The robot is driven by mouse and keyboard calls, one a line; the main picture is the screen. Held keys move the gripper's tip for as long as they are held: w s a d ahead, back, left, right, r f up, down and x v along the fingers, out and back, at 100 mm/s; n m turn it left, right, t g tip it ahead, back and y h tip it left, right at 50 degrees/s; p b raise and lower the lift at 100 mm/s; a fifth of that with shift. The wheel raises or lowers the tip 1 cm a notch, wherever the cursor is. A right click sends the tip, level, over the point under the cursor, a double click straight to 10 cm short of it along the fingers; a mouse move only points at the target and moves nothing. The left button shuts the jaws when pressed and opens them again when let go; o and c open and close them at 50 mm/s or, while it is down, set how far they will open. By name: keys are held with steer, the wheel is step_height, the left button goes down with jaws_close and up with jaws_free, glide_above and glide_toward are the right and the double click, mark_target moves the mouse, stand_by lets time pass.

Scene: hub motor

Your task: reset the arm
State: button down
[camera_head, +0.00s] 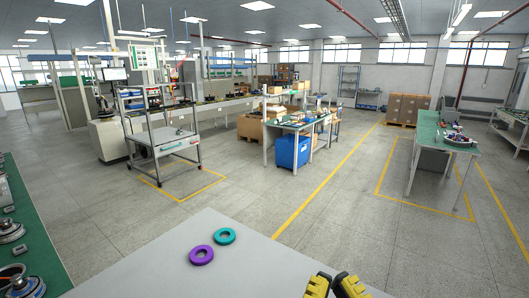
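Two yellow-and-black parts at the bottom edge of the head view, right of the middle, look like the fingers of my gripper (335,287). They stand close side by side, and the rest of the gripper and the arm are cut off by the frame. I cannot tell whether the fingers are open or shut, and I see nothing held between them. They show over the front of a light grey tabletop (150,262).
A purple ring (201,255) and a teal ring (224,236) lie close together on the grey tabletop, left of the fingers. A green bench (40,252) with motor parts runs along the left edge. Open floor lies beyond, with a cart (165,140) and a green-topped table (430,150).

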step_height(320, 180, up, 23)
steer(key=p, duration=1.9)
steer(key=shift+p, duration=0.4)
steer(key=shift+r, duration=0.1)
